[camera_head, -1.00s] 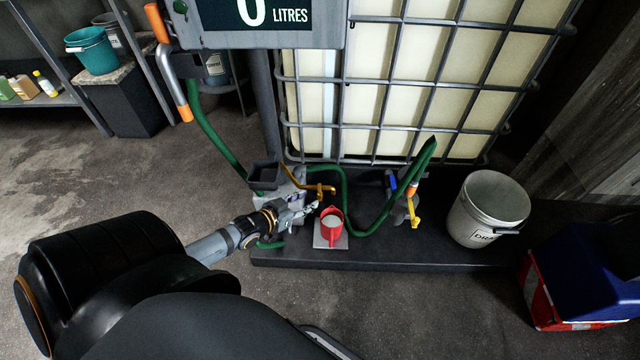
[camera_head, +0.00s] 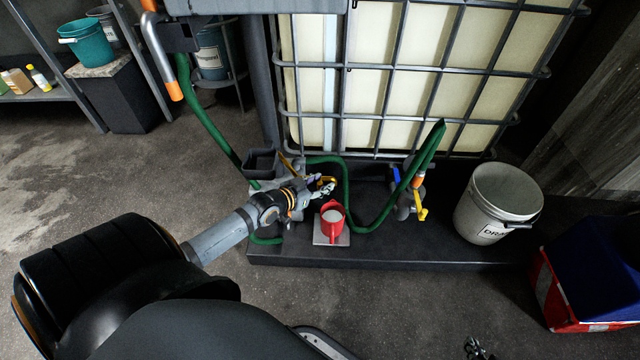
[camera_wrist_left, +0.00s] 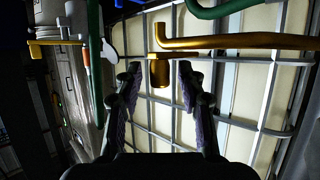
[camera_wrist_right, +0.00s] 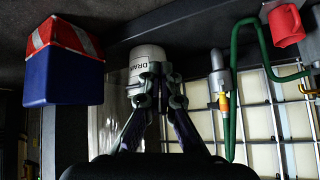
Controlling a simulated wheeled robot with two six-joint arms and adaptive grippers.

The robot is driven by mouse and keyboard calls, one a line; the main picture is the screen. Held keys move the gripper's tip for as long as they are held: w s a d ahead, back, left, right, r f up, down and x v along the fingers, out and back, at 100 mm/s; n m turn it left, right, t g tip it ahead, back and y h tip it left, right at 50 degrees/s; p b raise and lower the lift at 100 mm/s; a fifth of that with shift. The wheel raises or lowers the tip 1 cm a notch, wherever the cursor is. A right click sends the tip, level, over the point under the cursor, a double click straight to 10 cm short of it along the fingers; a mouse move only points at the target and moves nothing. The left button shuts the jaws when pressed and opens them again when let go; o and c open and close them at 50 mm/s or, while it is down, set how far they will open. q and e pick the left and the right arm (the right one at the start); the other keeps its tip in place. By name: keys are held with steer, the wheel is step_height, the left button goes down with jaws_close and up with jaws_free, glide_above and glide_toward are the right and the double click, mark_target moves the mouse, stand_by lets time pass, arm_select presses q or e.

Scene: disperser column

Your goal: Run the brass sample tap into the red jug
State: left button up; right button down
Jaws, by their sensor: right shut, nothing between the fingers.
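The red jug (camera_head: 333,222) stands upright on a small grey plate (camera_head: 318,239) on the dark plinth; its inside looks pale. The brass sample tap (camera_head: 327,181) is just above and behind it, partly hidden by my left gripper (camera_head: 325,190). The jug also shows in the right wrist view (camera_wrist_right: 286,25).
A green hose (camera_head: 347,190) loops behind the jug. A valve with a yellow handle (camera_head: 421,205) stands to the right, then a white drain bucket (camera_head: 497,205). A blue and red box (camera_head: 590,280) is at far right. The caged tank (camera_head: 410,80) rises behind.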

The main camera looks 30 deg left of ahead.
arm_select(q)
jaws_close()
arm_select(e)
steer(key=shift+w, duration=0.1)
arm_select(q)
steer(key=shift+a+f+b, duration=0.1)
steer(key=shift+a+b, duration=0.05)
steer(key=shift+b, duration=0.4)
steer(key=shift+m+h+b, duration=0.3)
steer(key=shift+h+b, duration=0.1)
arm_select(e)
steer(key=w+d+r+t, duration=0.1)
steer(key=w+r+t, duration=0.35)
steer(key=r, duration=0.25)
steer(key=w+r+t, duration=0.3)
steer(key=w+r, duration=0.2)
steer(key=r, duration=0.2)
arm_select(q)
steer(key=shift+a+b, duration=0.1)
steer(key=shift+b, duration=0.65)
steer(key=shift+s, duration=0.1)
steer(key=shift+o, duration=0.7)
jaws_free()
arm_select(e)
step_height(320, 180, up, 16)
steer(key=t, duration=0.7)
steer(key=shift+w+f+n, duration=0.15)
steer(key=shift+n, duration=0.25)
